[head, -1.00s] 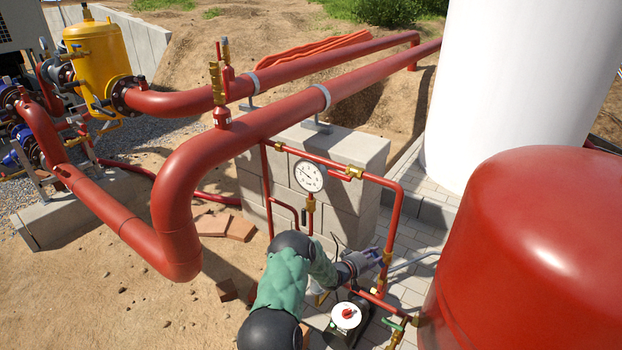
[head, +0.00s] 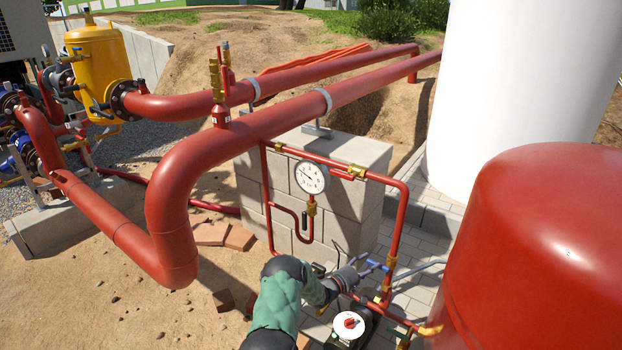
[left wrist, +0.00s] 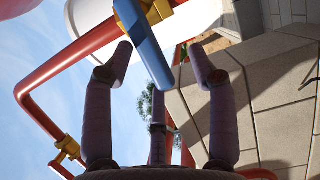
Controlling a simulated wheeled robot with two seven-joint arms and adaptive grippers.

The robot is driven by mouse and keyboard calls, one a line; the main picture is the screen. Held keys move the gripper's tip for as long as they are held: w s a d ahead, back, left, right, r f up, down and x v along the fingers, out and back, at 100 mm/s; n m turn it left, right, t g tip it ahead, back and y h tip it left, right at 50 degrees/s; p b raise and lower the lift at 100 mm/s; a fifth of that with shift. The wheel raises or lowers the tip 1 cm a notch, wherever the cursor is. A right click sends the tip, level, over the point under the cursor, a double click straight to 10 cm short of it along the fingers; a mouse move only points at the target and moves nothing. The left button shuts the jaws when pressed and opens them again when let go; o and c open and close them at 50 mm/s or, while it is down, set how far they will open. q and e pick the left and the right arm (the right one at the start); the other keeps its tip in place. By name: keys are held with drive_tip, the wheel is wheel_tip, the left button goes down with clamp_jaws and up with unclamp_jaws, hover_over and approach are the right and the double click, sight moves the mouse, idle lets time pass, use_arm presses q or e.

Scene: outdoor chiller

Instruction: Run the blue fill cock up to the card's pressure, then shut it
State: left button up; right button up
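The blue fill cock handle (head: 377,266) points left from its brass body on the red pipe loop in the head view. In the left wrist view the blue handle (left wrist: 147,45) hangs from brass fittings (left wrist: 143,12), between and beyond my fingertips. My left gripper (head: 363,265) is open beside the handle; the wrist view shows its purple-grey fingers (left wrist: 160,62) spread, with no clear contact. The round white gauge (head: 312,177) sits on the loop above; its needle points to the upper left, its figures too small to read. No card is identifiable. My right gripper is out of view.
A large red tank (head: 545,250) stands close on the right, a white tank (head: 530,90) behind it. A block wall (head: 345,150) backs the loop. A red-and-white round knob (head: 349,325) sits below my gripper. Thick red pipes (head: 170,220) cross at left.

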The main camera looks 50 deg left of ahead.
use_arm(q)
drive_tip(key=o, duration=0.5)
drive_tip(key=shift+w+d, duration=0.1)
drive_tip(key=shift+d, duration=0.15)
drive_tip(key=shift+s+r+p, duration=0.1)
drive_tip(key=shift+s+p, duration=0.45)
drive_tip(key=shift+s, duration=0.7)
drive_tip(key=s+p, duration=0.1)
drive_tip(key=s, duration=0.3)
drive_tip(key=shift+s+a, duration=0.1)
drive_tip(key=shift+s, duration=0.1)
drive_tip(key=shift+s, duration=0.15)
drive_tip(key=s, duration=1.1)
drive_tip(key=shift+s+a, duration=0.25)
drive_tip(key=shift+s, duration=0.15)
